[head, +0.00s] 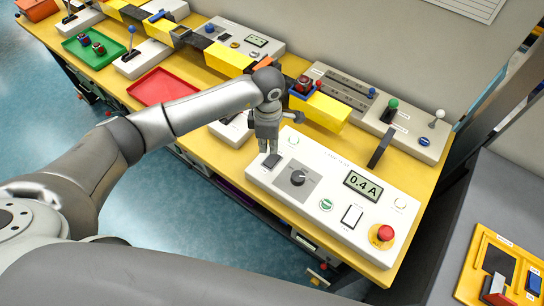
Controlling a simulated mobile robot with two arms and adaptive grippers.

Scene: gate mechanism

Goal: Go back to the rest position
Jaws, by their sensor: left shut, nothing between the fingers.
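My left arm reaches in from the left across the bench. My left gripper (267,152) hangs over the left end of a white control panel (330,209), pointing down, shut and empty. The panel carries a black knob (297,178), a display (363,186) reading 0.4 A, a white rocker switch (352,216), a green button (326,204) and a red button on a yellow base (384,234). I cannot tell whether the fingertips touch the panel. My right gripper is not in view.
The yellow bench (408,172) also holds yellow barrier blocks (319,106), lever panels (412,131), a red tray (163,87) and a green tray (93,46). A grey surface with a yellow fixture (477,268) stands at the right. Blue floor lies open in front of the bench.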

